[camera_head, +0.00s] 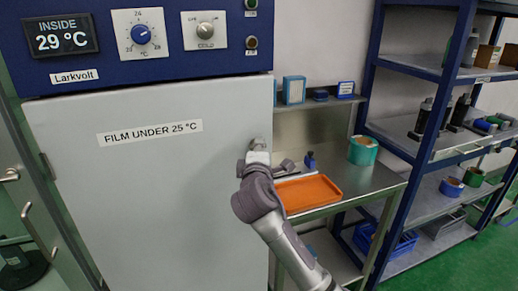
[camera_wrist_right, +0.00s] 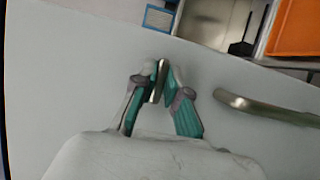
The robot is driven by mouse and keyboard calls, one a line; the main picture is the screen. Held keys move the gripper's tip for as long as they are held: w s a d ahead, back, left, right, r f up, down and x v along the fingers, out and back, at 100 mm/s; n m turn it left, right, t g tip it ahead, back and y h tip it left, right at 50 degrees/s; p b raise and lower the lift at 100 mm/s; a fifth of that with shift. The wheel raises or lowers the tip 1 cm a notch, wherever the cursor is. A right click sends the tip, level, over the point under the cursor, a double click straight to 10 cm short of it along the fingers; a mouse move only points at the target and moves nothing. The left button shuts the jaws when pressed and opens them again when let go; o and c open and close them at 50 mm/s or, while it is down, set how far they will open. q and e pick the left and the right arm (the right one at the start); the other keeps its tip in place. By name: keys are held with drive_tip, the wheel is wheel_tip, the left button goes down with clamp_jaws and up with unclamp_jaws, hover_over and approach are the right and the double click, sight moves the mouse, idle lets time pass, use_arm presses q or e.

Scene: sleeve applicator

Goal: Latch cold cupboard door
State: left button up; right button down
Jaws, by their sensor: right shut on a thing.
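The cold cupboard's pale grey door (camera_head: 150,185), labelled "FILM UNDER 25 °C", fills the left of the head view and looks closed or nearly so; I cannot tell whether it is fully home. My right gripper (camera_head: 258,157) is at the door's right edge. In the right wrist view my right gripper (camera_wrist_right: 160,88) has its teal fingers shut on a small metal latch lever (camera_wrist_right: 162,72) in front of the door. A curved metal handle bar (camera_wrist_right: 262,107) lies just right of the fingers, apart from them. My left gripper is not in view.
The blue control panel (camera_head: 100,62) above the door reads 29 °C inside. To the right, a steel bench (camera_head: 365,190) carries an orange tray (camera_head: 308,193) and a teal roll (camera_head: 363,150). Blue shelving (camera_head: 455,75) stands beyond. Green floor (camera_head: 455,268) is open at lower right.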

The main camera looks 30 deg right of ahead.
drive_tip(key=c, duration=1.2)
unclamp_jaws()
drive_tip(key=v, duration=1.2)
drive_tip(key=shift+f, duration=0.1)
